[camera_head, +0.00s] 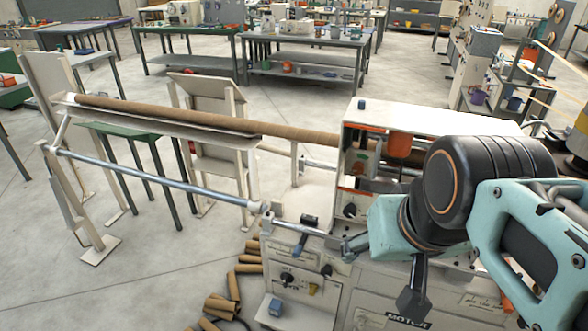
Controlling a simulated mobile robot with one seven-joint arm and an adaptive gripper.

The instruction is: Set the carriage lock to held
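The winder (340,275) fills the middle and lower right, with a white cabinet and control plates. No part is clearly readable as the carriage lock. A small fitting with a black handle (309,220) and a dark blue-tipped lever (300,243) sit by the bar at the cabinet's top front edge; either could belong to it. My teal and black arm comes in from the right. What looks like my gripper (352,245), grey and small, points left at this front edge, just right of the levers. I cannot tell whether it touches anything or how its fingers stand.
A long brown tube (190,120) lies in a trough running left from the machine. A steel rail (150,178) runs parallel in front. Black knobs (287,279) and a blue button box (276,307) are lower on the cabinet. Cut tubes (222,306) lie on the floor.

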